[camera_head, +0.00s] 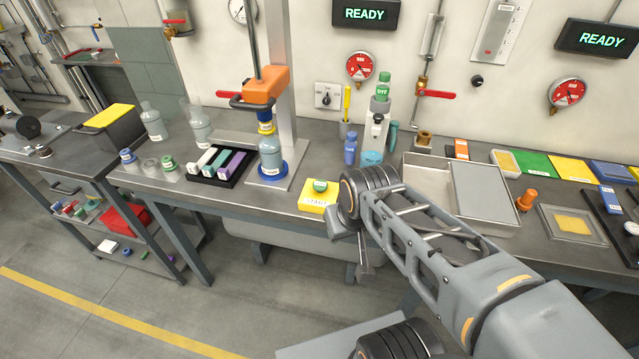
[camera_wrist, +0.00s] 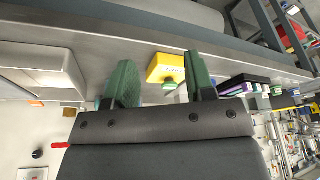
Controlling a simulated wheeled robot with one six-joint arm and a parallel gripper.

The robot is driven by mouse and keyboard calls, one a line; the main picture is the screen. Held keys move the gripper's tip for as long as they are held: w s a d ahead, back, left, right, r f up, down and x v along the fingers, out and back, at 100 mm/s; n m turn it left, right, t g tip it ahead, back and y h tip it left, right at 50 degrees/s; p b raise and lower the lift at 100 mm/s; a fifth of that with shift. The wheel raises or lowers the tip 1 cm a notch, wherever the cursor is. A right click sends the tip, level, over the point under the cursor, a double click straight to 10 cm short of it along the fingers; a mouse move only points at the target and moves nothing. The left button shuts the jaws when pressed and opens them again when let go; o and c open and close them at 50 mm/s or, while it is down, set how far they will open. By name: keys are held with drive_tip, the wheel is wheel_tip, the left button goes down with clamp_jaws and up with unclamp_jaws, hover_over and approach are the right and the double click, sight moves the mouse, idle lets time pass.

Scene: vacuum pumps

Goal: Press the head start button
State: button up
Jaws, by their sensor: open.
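A yellow box with a green button on top (camera_head: 319,186) sits at the front edge of the bench, just left of my wrist.
A stand with an orange head (camera_head: 265,85) and a blue-ringed bottle (camera_head: 271,155) stands left of the box. A black tray of coloured blocks (camera_head: 218,181) lies farther left. A grey open tray (camera_head: 425,185) is on the right. Two wall displays read READY.

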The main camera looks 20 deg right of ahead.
clamp_jaws()
idle(1.4)
